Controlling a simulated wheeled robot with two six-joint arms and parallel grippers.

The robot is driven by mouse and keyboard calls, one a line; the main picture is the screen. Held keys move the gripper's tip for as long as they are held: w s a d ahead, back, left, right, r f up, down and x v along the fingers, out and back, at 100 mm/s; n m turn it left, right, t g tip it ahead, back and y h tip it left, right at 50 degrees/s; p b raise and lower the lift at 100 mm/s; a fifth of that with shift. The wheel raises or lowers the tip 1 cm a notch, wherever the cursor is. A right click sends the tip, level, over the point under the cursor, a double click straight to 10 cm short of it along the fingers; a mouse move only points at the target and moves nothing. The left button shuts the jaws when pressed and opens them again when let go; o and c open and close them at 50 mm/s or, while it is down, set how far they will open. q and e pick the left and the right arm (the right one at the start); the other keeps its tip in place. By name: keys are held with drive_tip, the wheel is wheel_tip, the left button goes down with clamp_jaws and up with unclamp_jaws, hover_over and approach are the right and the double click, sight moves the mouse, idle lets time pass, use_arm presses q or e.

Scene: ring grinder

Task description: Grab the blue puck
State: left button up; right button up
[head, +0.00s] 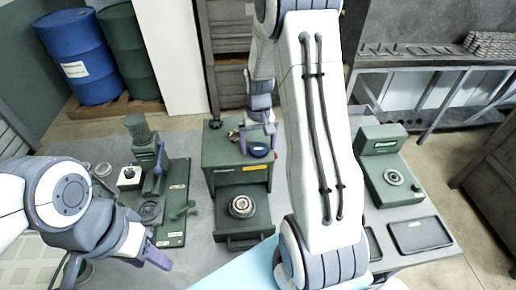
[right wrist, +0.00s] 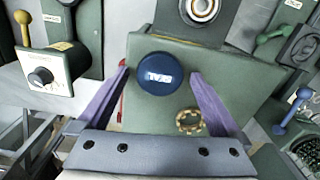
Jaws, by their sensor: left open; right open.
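The blue puck (head: 259,150) sits on top of the green box-shaped machine (head: 224,180) in the middle of the table. In the right wrist view the puck (right wrist: 158,74) is a round dark blue disc with a white label. My right gripper (head: 258,140) is open above the machine top. In the right wrist view its purple fingers (right wrist: 158,78) stand on both sides of the puck, with gaps at each side. My left gripper (head: 115,264) is at the lower left, away from the puck; its fingers are partly hidden by its own wrist.
A brass-coloured ring (right wrist: 190,121) lies on the machine top near the puck. A drawer (head: 243,216) with a round metal part stands out in front. A green press with levers (head: 172,200) is at left. A green device (head: 388,168) and black trays (head: 419,235) are at right.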

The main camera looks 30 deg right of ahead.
drive_tip(key=c, duration=1.4)
drive_tip(key=shift+r, duration=0.1)
